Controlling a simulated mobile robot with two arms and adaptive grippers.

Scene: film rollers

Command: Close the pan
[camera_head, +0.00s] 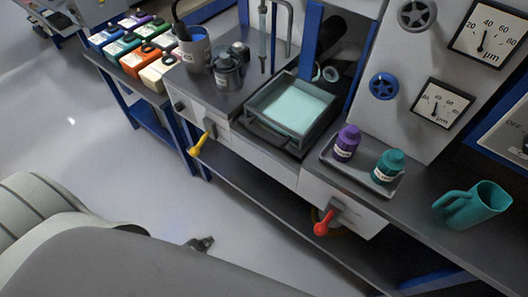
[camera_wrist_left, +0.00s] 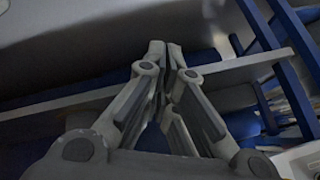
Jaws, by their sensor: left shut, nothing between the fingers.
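The pan (camera_head: 257,103) is a square, dark-rimmed tray holding pale teal liquid. It is set in the bench beneath the machine's pipes in the head view, with its top uncovered. Its front edge lies near the bench's front edge. My left gripper (camera_head: 201,244) shows as a small dark shape over the floor, in front of the bench and well apart from the pan. In the left wrist view my left gripper (camera_wrist_left: 166,50) has its fingers together with nothing between them. The pan cannot be made out in that view. My right gripper is not in view.
A yellow handle (camera_head: 197,146) and a red handle (camera_head: 324,222) stick out from the bench front. A small tray (camera_head: 374,184) with purple and teal bottles stands right of the pan, and a teal jug (camera_head: 474,206) farther right. The floor before the bench is clear.

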